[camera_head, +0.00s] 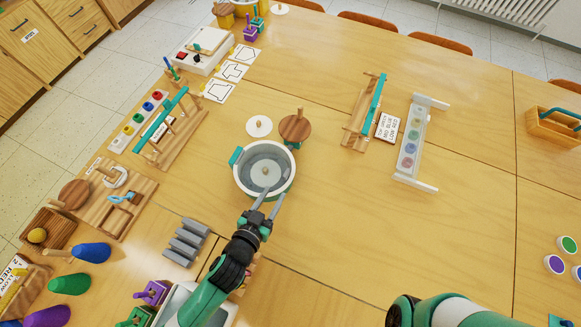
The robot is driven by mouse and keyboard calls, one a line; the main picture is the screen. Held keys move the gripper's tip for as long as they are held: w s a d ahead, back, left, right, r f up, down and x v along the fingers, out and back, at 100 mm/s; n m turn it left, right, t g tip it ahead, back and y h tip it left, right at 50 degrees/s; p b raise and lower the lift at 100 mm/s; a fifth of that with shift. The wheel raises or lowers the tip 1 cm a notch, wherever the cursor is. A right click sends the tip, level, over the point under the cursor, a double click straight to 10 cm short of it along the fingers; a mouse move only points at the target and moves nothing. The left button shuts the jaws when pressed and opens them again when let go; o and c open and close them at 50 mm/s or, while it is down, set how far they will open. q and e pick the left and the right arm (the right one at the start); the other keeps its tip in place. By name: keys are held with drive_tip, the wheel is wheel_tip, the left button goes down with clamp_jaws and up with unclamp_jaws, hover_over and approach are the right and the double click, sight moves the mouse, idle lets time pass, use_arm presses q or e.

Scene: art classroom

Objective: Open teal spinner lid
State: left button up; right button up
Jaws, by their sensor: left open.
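A round white spinner tub (240,185) stands on the table near the middle of the view, with a teal handle (236,156) at its upper left rim. A greyish, see-through-looking round surface (265,158) fills its top, with a small light knob or peg at the centre. My left gripper (271,198) is open and empty, its two fingers reaching over the near rim of the tub, short of the centre knob. I cannot tell whether the fingers touch the rim. Of my right arm only a link shows at the bottom; its gripper is out of view.
A white disc (259,126) and a round brown wooden piece (295,127) lie just beyond the tub. A grey ridged block (186,242) is at its lower left. Wooden stands (180,133) are to the left, and a white rack (411,145) to the right.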

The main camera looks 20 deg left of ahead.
sight(286, 174)
use_arm(q)
drive_tip(key=b+x, duration=0.2)
drive_tip(key=x, duration=0.8)
drive_tip(key=shift+w+b, duration=0.35)
drive_tip(key=shift+b, duration=0.05)
clamp_jaws()
drive_tip(key=shift+r, duration=0.1)
idle(0.6)
